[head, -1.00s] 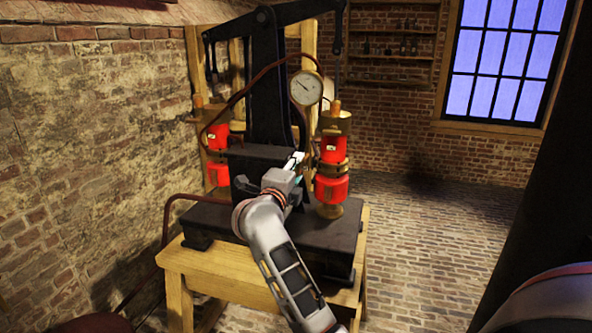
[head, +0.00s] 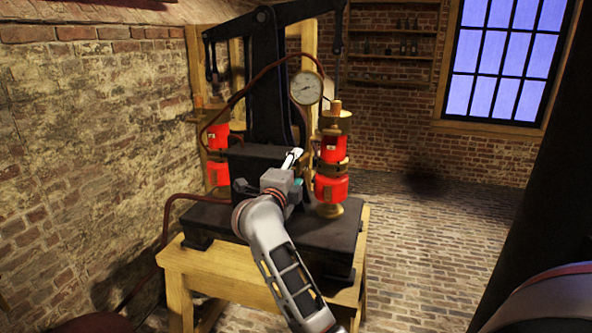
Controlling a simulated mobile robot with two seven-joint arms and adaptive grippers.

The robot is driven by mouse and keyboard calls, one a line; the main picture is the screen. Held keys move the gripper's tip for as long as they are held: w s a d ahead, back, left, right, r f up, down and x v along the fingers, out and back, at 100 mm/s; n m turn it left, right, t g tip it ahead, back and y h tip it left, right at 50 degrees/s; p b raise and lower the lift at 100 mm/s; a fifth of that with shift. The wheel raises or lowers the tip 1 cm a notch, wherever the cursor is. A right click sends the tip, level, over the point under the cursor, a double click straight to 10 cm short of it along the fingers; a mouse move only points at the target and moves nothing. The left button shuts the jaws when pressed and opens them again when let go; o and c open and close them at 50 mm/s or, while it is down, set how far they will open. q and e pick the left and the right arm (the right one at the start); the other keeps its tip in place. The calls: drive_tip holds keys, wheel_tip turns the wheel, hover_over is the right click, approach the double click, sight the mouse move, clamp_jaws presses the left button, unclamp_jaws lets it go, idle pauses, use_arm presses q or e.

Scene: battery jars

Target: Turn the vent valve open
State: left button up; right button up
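A dark iron pump with a tall column and a rocking beam (head: 268,85) stands on a black base (head: 240,225). My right gripper (head: 292,160) reaches to the front of the pump, between the column and the right red cylinder. Its body and my wrist cover that spot, so I cannot make out the vent valve or whether the fingers touch it. The finger opening is too small and covered to judge. A round white pressure gauge (head: 306,88) sits on the right of the column. My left gripper is out of view.
Red-and-brass cylinders stand right (head: 331,185) and left (head: 217,140) of the column. A wooden table (head: 215,272) carries the pump. A dark red hose (head: 168,215) runs down its left side. Brick walls stand behind and left; the floor at right (head: 430,240) is clear.

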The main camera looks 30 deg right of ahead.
drive_tip(key=v, duration=0.7)
drive_tip(key=shift+s+a, duration=0.15)
drive_tip(key=shift+s, duration=0.05)
idle(0.4)
